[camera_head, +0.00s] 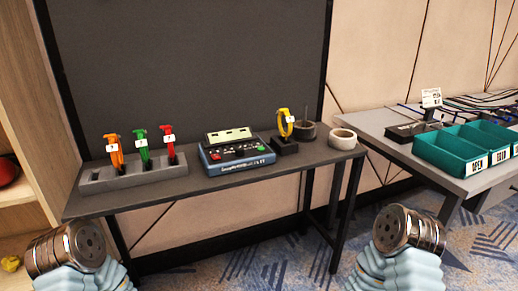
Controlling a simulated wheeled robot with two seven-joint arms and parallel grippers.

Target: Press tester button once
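The tester (237,158) is a black and blue box on the dark table. A raised display panel (228,136) stands along its back. Its sloped top carries several small buttons, including a red one (215,155) at the left and green ones in the middle. The lettering on its front is too small to read surely. Nothing touches the tester. Parts of my two arms, metal with pale blue covers, show at the bottom left and bottom right, well short of the table. No gripper fingers are visible.
A grey rack (132,177) with orange, green and red tools stands left of the tester. A yellow ring on a black stand (285,146) and tape rolls (343,138) stand right. Teal bins (449,158) sit on a side table. The table's front strip is clear.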

